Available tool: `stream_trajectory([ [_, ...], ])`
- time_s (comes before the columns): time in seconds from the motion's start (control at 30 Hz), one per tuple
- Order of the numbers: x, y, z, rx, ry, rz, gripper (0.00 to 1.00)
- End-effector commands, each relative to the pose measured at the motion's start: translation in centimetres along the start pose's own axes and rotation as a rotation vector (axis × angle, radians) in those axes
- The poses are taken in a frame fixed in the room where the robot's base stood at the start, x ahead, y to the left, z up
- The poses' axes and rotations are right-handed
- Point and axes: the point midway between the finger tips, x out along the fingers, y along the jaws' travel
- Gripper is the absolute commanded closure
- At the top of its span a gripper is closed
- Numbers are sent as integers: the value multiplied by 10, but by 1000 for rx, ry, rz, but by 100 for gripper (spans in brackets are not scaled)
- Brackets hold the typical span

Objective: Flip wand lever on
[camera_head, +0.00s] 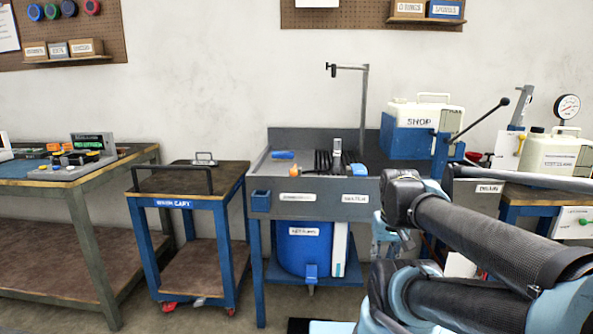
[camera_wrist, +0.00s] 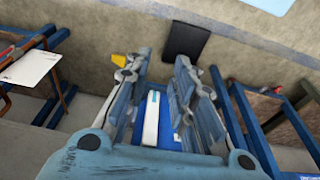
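I cannot make out for certain which part is the wand lever. A long lever with a black knob (camera_head: 504,101) slants up from a blue post (camera_head: 441,155) at the right of the sink bench in the head view. My gripper (camera_wrist: 157,72) shows in the wrist view with its two fingers apart and nothing held between them. A white strip (camera_wrist: 152,118) and a blue surface show beyond the gap between the fingers. In the head view my arm covers the right foreground, and I cannot pick out the gripper there.
The sink bench (camera_head: 325,210) has a blue drum (camera_head: 303,255) beneath it. A white jug (camera_head: 556,155) and gauge (camera_head: 567,106) stand at right. A blue cart (camera_head: 174,203) and a workbench (camera_head: 140,157) stand at left. A white card (camera_wrist: 30,68) hangs at left in the wrist view.

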Motion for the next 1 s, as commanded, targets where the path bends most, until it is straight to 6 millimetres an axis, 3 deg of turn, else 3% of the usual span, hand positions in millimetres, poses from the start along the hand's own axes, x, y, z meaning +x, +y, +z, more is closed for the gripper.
stream_trajectory([
  [0.07,-4,-1,-1,-17,-1,-4,100],
  [0.27,-32,-9,-32,-134,-10,-31,100],
  [0.6,-88,-31,-105,-419,-21,-98,100],
  [1.0,-138,-62,-197,-754,-15,-183,100],
])
